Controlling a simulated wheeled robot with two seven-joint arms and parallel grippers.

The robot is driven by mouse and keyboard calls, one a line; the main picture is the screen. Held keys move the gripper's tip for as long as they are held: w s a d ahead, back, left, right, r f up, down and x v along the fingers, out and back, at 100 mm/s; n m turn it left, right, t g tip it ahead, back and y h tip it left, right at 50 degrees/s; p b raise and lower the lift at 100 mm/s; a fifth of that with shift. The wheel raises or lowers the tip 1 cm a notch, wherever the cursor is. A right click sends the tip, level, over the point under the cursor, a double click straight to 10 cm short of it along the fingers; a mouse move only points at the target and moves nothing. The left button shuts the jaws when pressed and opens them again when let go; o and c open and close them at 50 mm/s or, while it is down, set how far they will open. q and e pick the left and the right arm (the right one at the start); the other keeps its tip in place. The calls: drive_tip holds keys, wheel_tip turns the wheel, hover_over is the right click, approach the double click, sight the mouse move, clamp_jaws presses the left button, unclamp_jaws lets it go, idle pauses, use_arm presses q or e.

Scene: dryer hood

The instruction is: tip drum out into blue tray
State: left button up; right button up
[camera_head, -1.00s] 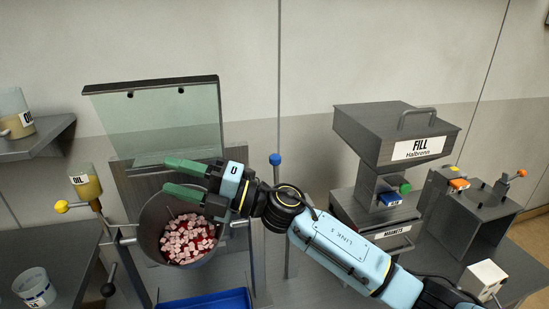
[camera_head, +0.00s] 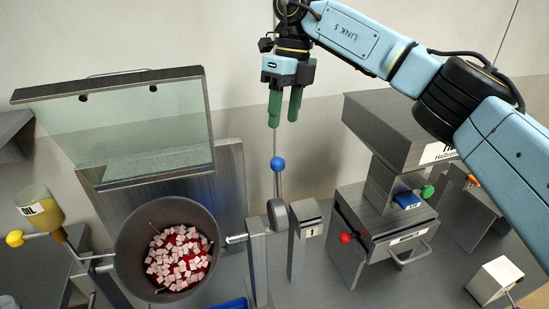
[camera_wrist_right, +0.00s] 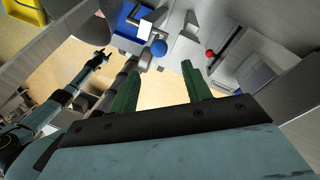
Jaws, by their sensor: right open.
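The drum (camera_head: 130,250) is a dark grey round vessel in the head view's lower left. Its mouth faces up towards the camera, and pink-white cubes (camera_head: 178,262) lie in it over something red. The blue tray (camera_head: 230,304) shows only as a strip at the bottom edge. A blue ball knob (camera_head: 277,163) tops a lever right of the drum; a blue ball also shows in the right wrist view (camera_wrist_right: 158,47). My right gripper (camera_head: 284,122) is open and empty, pointing down above the knob. In the right wrist view, what looks like my left gripper (camera_wrist_right: 101,56) is too small to read.
A clear hood panel (camera_head: 140,130) stands raised behind the drum. A post marked 1 (camera_head: 305,245) and the magnets box (camera_head: 385,240) with a red knob (camera_head: 345,238) stand to the right. An oil cup (camera_head: 40,205) is left of the drum.

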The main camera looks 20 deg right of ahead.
sight(278, 158)
drive_tip(key=f, duration=0.3)
drive_tip(key=s+f+p, duration=0.1)
drive_tip(key=f, duration=0.1)
drive_tip(key=shift+a+f, duration=0.25)
drive_tip(key=shift+a, duration=0.15)
drive_tip(key=f, duration=0.3)
drive_tip(key=a+f+p, duration=0.1)
drive_tip(key=f, duration=0.1)
drive_tip(key=shift+s+f, duration=0.1)
drive_tip(key=shift+s, duration=0.15)
drive_tip(key=shift+f, duration=0.45)
drive_tip(key=shift+c, duration=1)
use_arm(q)
drive_tip(key=shift+s+r, duration=0.2)
drive_tip(key=shift+r, duration=0.4)
drive_tip(key=shift+s+r, duration=0.2)
drive_tip(key=shift+r, duration=0.35)
use_arm(e)
clamp_jaws()
